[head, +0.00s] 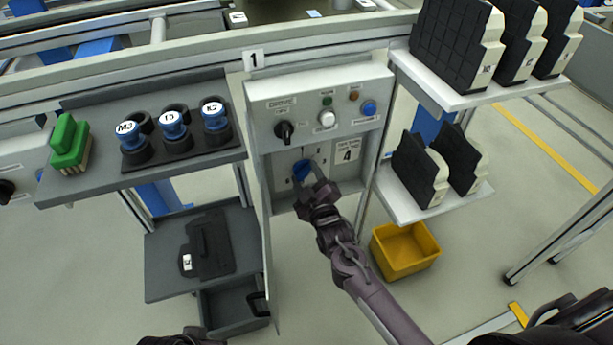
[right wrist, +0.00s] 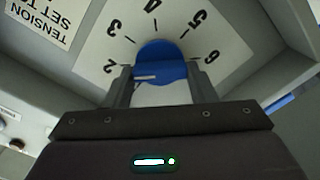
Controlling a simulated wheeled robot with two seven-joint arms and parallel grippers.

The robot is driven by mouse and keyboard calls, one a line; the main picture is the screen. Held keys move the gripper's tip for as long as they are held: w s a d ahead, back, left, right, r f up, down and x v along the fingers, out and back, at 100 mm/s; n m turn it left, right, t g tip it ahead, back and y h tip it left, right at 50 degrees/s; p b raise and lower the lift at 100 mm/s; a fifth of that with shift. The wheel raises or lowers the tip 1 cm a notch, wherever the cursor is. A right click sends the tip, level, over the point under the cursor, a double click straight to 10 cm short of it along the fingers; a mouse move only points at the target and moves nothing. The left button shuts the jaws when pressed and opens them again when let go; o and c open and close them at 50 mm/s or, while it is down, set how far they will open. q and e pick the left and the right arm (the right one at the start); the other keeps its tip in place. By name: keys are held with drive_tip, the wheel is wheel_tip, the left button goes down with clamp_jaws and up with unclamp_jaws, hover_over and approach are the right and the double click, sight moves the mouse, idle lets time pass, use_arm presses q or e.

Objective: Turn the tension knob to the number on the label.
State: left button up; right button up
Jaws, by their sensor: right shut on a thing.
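The blue tension knob (head: 301,170) sits on the lower front of the grey control box. In the right wrist view the knob (right wrist: 160,62) is in the middle of a white dial (right wrist: 180,22) with numbers from 2 to 6 in sight. A short white line on the knob lies toward the left, near the 2 side. My right gripper (head: 312,180) is shut on the knob, its fingers on both sides. The label (head: 346,153) right of the knob shows 4.
The control box (head: 318,92) also bears a black switch (head: 284,129), a white button (head: 327,119) and a blue button (head: 369,108). A grey shelf with blue-topped parts (head: 173,123) stands left. Black and cream blocks (head: 418,168) stand right, above a yellow bin (head: 405,250).

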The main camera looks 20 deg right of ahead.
use_arm(q)
drive_tip(key=shift+s+a+r, duration=0.1)
use_arm(e)
drive_tip(key=shift+m+p, duration=0.4)
drive_tip(key=shift+m, duration=0.2)
drive_tip(key=shift+r+m+p, duration=0.1)
drive_tip(key=shift+m+p, duration=0.3)
drive_tip(key=shift+m, duration=0.4)
drive_tip(key=m+p, duration=0.1)
drive_tip(key=m, duration=0.2)
drive_tip(key=shift+d+m+p, duration=0.1)
drive_tip(key=shift+m+p, duration=0.2)
drive_tip(key=m+p, duration=0.2)
drive_tip(key=m, duration=0.5)
drive_tip(key=shift+d, duration=0.1)
use_arm(q)
drive_tip(key=a+f+n+g+y+p, duration=0.1)
drive_tip(key=a+f, duration=0.3)
drive_tip(key=f, duration=0.6)
drive_tip(key=shift+s+a+g, duration=0.25)
drive_tip(key=shift+s+g, duration=0.15)
use_arm(e)
drive_tip(key=shift+f+m, duration=0.2)
drive_tip(key=shift+m, duration=2)
drive_tip(key=o, duration=1)
